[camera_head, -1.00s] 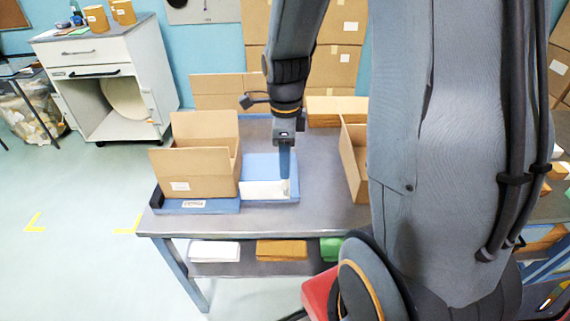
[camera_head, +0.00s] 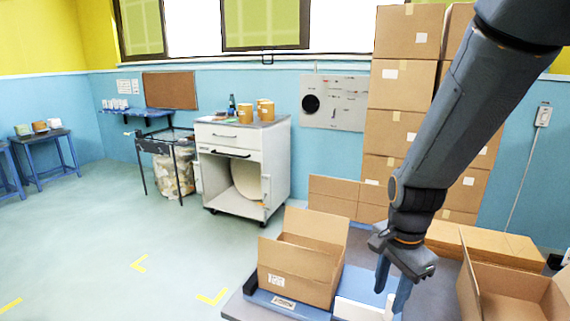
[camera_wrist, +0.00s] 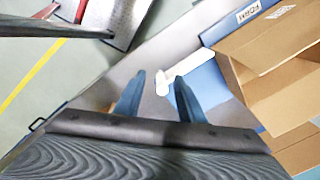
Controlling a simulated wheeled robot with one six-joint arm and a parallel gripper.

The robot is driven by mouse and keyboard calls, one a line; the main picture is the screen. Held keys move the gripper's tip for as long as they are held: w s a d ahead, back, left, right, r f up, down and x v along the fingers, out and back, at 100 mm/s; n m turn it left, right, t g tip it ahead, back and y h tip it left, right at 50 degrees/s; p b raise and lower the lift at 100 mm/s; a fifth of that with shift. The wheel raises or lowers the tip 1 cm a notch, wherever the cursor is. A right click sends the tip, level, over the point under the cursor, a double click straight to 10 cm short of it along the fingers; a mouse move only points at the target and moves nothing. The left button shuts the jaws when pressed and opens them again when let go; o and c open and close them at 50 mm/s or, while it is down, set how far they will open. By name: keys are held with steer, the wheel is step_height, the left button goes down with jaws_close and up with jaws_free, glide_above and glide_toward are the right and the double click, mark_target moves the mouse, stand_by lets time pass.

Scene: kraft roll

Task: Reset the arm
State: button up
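My gripper (camera_head: 393,285) hangs at the end of my arm over the right part of the table, beside a blue tray. In the wrist view my gripper (camera_wrist: 157,98) shows two blue fingers spread apart with nothing held between them. A white item (camera_head: 357,309) lies on the blue tray (camera_head: 352,283) just left of the fingers; the wrist view shows the tray (camera_wrist: 207,82) and a white piece near the right finger.
An open cardboard box (camera_head: 298,270) stands left of the tray, and another open box (camera_head: 510,295) stands at the right. Stacked cartons (camera_head: 400,85) stand behind. A white cabinet (camera_head: 240,160) stands at the back left.

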steer(key=s+a+n, duration=0.1)
steer(key=n, duration=0.3)
steer(key=s+a+f+n+b, duration=0.1)
steer(key=n, duration=0.4)
steer(key=s+a+n+b, duration=0.1)
steer(key=s+n, duration=0.1)
steer(key=n, duration=0.2)
steer(key=shift+a+f+t, duration=0.25)
steer(key=shift+t, duration=0.15)
steer(key=shift+c, duration=0.6)
steer(key=shift+d, duration=0.15)
